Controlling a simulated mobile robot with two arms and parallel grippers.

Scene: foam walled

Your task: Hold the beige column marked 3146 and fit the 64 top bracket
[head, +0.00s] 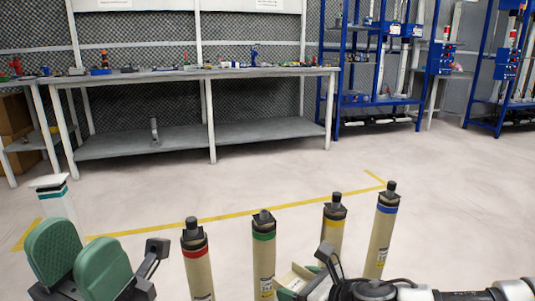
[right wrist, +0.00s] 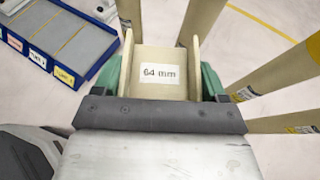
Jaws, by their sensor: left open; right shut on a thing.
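Beige columns with dark caps stand on the floor in the head view: one with a red band (head: 197,268), one green (head: 264,258), one yellow (head: 332,236) and one blue (head: 381,237). Their markings are too small to read, so I cannot tell which is 3146. My right gripper (right wrist: 168,84) is shut on a beige bracket (right wrist: 160,58) labelled "64 mm", its green pads on both sides. The bracket also shows in the head view (head: 294,276), apart from the columns. My left gripper (head: 78,262) is open and empty, its green pads apart, left of the red-banded column.
A white post (head: 56,198) with a teal band stands behind my left gripper. A blue-edged tray (right wrist: 62,40) with labels lies left in the right wrist view. A long bench (head: 190,74) and blue racks (head: 376,101) stand behind. Floor between is clear.

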